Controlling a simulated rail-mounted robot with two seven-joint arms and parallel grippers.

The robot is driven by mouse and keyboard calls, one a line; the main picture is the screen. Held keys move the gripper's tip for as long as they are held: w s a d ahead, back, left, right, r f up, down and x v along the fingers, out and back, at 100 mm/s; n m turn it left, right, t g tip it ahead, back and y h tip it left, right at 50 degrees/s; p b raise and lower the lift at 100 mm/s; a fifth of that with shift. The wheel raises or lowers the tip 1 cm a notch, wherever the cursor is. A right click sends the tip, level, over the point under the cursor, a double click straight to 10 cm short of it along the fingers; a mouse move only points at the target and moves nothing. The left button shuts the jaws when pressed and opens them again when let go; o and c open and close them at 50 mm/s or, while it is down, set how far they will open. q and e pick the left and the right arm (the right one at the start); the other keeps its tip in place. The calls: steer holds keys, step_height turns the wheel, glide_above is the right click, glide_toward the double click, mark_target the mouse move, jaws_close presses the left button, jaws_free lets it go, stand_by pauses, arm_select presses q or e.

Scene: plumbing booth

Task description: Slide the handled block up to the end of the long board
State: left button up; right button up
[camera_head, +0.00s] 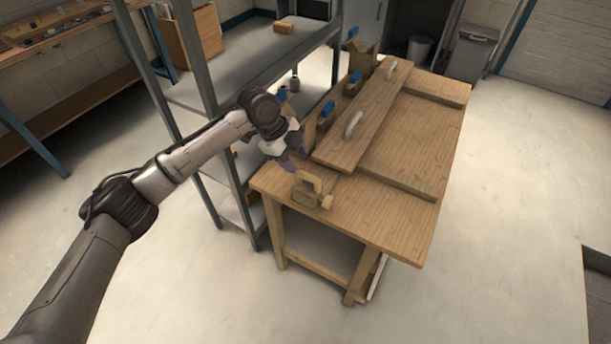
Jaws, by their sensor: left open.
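The handled block (307,199), a small wooden piece with a raised handle part, sits on the workbench top (395,222) near its front left corner. The long board (350,146) lies on the bench behind it, carrying two light grey handles. A gap of bare bench top shows between the block and the near end of the board. My left gripper (295,161) is open and empty, pointing down just behind and left of the block; I cannot tell its exact height. My right gripper is not in view.
Several blue-topped wooden pieces (328,109) stand along the bench's left edge beside the board. A thinner wooden panel (405,160) lies to the board's right. A grey metal shelf (255,65) stands close on the left. The bench's front right is clear.

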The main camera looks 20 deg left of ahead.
mark_target(307, 174)
arm_select(q)
steer(key=b+x, duration=0.1)
steer(key=x, duration=0.4)
steer(key=shift+f, duration=0.1)
steer(key=shift+w+d+f+b, duration=0.1)
steer(key=shift+d+f+b, duration=0.2)
steer(key=shift+f, duration=0.3)
jaws_close()
